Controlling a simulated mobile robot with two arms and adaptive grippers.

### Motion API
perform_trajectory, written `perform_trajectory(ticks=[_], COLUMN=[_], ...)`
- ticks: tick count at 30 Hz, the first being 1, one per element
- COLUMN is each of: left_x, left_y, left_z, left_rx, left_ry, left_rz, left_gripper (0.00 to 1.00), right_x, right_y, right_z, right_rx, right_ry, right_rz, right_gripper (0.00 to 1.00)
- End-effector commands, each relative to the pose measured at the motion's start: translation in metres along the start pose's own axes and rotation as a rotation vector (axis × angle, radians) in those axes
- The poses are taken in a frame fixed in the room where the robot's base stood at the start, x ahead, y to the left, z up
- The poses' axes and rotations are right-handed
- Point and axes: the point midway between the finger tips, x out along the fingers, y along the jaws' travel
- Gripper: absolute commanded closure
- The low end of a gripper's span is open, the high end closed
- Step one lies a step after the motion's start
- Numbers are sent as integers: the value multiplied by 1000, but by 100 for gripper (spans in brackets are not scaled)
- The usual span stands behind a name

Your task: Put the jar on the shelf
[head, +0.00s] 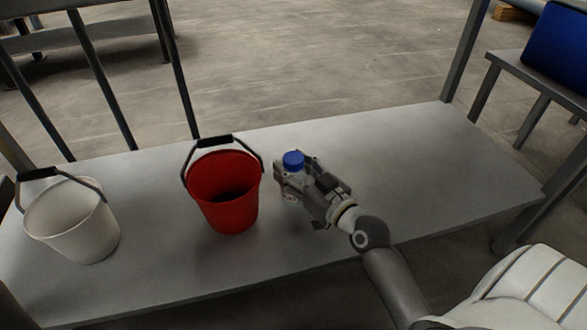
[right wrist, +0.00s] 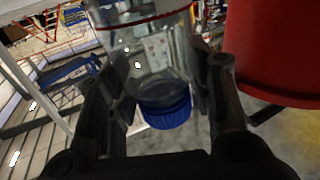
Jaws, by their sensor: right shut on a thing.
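The jar has a blue lid (head: 293,159) and a clear body. In the head view only its lid shows well; the body is mostly hidden by my right gripper (head: 291,180). In the right wrist view the clear jar (right wrist: 155,50) appears lid down in the picture, between the two dark fingers. My right gripper is shut around the jar's sides, just right of the red bucket. The shelf (head: 420,160) is a wide grey surface under the jar. I cannot tell whether the jar's base touches it. My left gripper is not in view.
A red bucket (head: 225,195) stands on the shelf close left of the jar, its handle up. A white bucket (head: 72,225) stands at the left end. Dark posts rise along the shelf's back and right corner. The shelf's right part is clear.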

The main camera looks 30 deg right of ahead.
Motion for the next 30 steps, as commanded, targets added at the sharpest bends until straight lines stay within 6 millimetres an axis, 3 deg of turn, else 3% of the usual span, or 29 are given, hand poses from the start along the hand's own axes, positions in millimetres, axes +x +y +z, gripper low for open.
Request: perform_trajectory(ticks=[3, 4, 9, 20, 30], left_x=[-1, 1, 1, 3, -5], left_y=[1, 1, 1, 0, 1], left_z=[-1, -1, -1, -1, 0], left_rx=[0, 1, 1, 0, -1], left_ry=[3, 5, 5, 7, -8], left_rz=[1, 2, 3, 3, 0], left_gripper=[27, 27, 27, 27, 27], right_x=[0, 0, 0, 0, -46], right_y=[0, 0, 0, 0, 0], right_z=[4, 3, 3, -1, 3], right_rx=[-1, -1, 0, 1, -4], right_ry=[0, 0, 0, 1, -4], right_rz=[0, 0, 0, 0, 0], right_gripper=[75, 50, 31, 31, 31])
